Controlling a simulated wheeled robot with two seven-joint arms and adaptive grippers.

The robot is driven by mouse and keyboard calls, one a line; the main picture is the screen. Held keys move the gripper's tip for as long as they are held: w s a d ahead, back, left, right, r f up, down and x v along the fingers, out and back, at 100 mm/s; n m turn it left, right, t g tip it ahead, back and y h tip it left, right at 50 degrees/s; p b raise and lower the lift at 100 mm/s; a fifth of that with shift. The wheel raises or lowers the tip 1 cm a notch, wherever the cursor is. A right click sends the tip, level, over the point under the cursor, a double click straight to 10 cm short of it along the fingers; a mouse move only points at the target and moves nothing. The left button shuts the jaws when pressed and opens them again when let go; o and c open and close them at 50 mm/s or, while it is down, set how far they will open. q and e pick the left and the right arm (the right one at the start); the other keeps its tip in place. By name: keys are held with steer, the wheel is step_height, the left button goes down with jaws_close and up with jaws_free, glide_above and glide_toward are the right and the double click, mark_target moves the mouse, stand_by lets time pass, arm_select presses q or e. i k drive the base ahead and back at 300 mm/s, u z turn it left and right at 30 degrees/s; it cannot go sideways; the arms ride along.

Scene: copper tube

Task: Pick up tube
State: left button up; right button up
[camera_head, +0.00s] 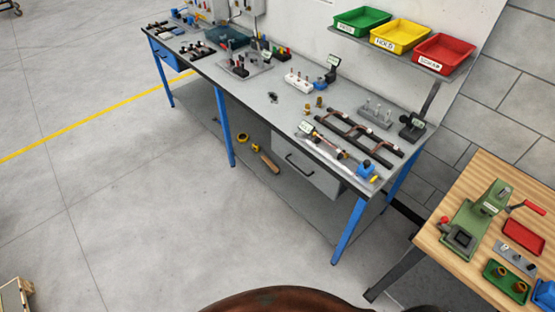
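Brown copper-coloured tube pieces (353,130) lie across a black two-rail rack on the grey workbench (285,98), towards its right end. They are small in this view, and I cannot tell exactly how many there are or which one is the task's tube. Neither of my grippers shows in the head view.
In front of the rack lies a long fixture with a display (306,128) and a blue end part (367,165). Green (361,21), yellow (399,35) and red (443,53) bins sit on a shelf above. A wooden table (470,262) with a green press (475,220) stands right.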

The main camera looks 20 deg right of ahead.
mark_target(346, 155)
steer(key=z, duration=0.6)
steer(key=k, duration=0.15)
steer(key=u, duration=1.35)
steer(key=i, duration=1.45)
steer(key=z, duration=1.45)
steer(key=i, duration=0.95)
steer(key=z, duration=1)
